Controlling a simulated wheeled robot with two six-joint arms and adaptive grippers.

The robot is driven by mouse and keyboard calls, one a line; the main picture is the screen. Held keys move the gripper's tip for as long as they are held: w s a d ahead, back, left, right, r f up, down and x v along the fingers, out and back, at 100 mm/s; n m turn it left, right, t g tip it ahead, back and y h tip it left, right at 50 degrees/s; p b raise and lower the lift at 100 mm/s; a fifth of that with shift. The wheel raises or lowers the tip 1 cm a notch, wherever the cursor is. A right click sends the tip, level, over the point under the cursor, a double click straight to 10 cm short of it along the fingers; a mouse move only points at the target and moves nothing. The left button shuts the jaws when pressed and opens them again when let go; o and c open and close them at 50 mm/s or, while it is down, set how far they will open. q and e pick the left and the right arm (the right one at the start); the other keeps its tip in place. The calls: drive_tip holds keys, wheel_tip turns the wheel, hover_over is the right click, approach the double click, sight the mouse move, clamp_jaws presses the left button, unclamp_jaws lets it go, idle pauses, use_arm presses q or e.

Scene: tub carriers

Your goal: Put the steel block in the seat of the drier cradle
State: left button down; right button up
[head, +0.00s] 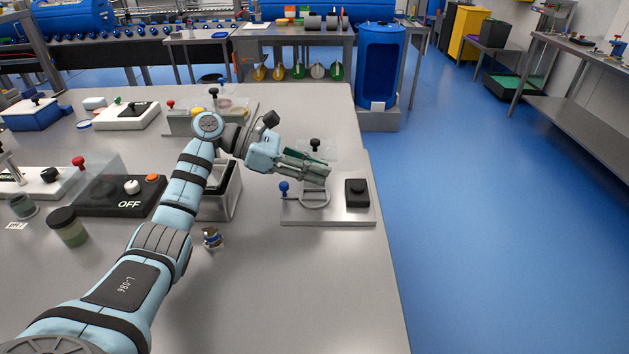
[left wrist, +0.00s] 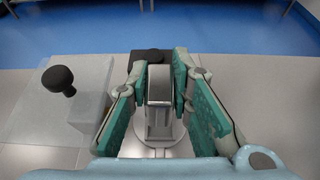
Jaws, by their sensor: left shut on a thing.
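The steel block (left wrist: 159,84) shows in the left wrist view as a grey rectangular piece between the green-padded fingers. My left gripper (left wrist: 160,82) is shut on it. In the head view my left gripper (head: 318,176) reaches in from the left over the drier cradle (head: 345,215), a flat metal plate with a round seat (head: 314,200), a blue knob and a black box. The fingers hide most of the block there. The block is over or at the seat; I cannot tell whether it touches it. My right gripper is not in view.
A clear cover with a black knob (head: 315,146) stands just behind the cradle; its knob shows at left in the wrist view (left wrist: 58,79). A metal bin (head: 220,195) stands left of the cradle, under my arm. The table's front right is clear.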

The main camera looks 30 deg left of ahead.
use_arm(q)
drive_tip(key=shift+f, duration=1.45)
drive_tip(key=shift+f, duration=0.1)
drive_tip(key=c, duration=1.4)
unclamp_jaws()
drive_tip(key=shift+c, duration=0.2)
drive_tip(key=v, duration=1.2)
drive_tip(key=shift+b, duration=0.35)
drive_tip(key=shift+s, duration=0.1)
